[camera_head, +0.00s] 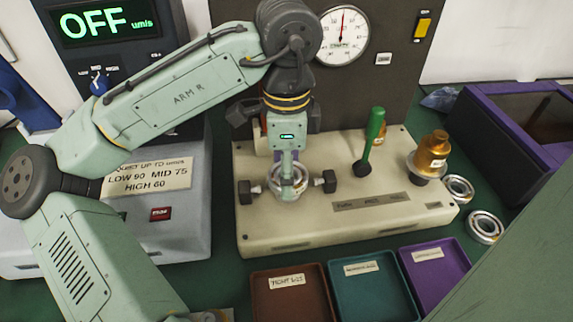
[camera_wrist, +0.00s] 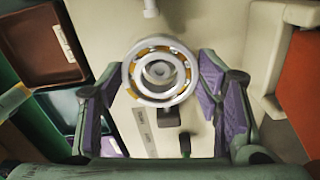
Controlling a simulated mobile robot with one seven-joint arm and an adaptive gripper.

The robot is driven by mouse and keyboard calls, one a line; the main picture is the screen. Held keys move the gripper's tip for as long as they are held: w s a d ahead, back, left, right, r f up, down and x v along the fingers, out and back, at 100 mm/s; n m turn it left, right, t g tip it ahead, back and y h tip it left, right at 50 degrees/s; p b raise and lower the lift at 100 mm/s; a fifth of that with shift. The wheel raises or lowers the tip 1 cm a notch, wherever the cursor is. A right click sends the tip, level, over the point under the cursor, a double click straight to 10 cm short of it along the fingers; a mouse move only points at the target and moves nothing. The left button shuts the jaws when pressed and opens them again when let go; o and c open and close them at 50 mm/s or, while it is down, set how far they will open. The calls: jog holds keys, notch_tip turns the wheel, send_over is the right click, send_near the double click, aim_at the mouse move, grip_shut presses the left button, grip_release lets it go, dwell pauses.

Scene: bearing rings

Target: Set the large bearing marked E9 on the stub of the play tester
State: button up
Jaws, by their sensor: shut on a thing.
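My gripper (camera_head: 288,168) points down over the play tester (camera_head: 270,236), a cream block with a dial behind it. It is shut on a large bearing (camera_head: 288,190), a pale steel ring. In the wrist view the bearing (camera_wrist: 134,86) shows orange-brown between its rings and sits between the purple finger pads of my gripper (camera_wrist: 160,76). It is between the tester's two black side knobs. A round pale shape, perhaps the stub, shows inside its bore; I cannot tell whether the bearing is around it or above it. No E9 mark is legible.
A green lever (camera_head: 372,145) and a brass weight (camera_head: 433,152) stand on the tester's right. Two loose bearings, one upper (camera_head: 458,188) and one lower (camera_head: 485,227), lie beyond its right edge. Brown (camera_head: 290,306), teal (camera_head: 368,300) and purple (camera_head: 436,274) trays lie in front.

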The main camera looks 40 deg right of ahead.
jog(key=shift+f+b, duration=0.45)
jog(key=shift+f, duration=0.65)
jog(key=o, duration=1.5)
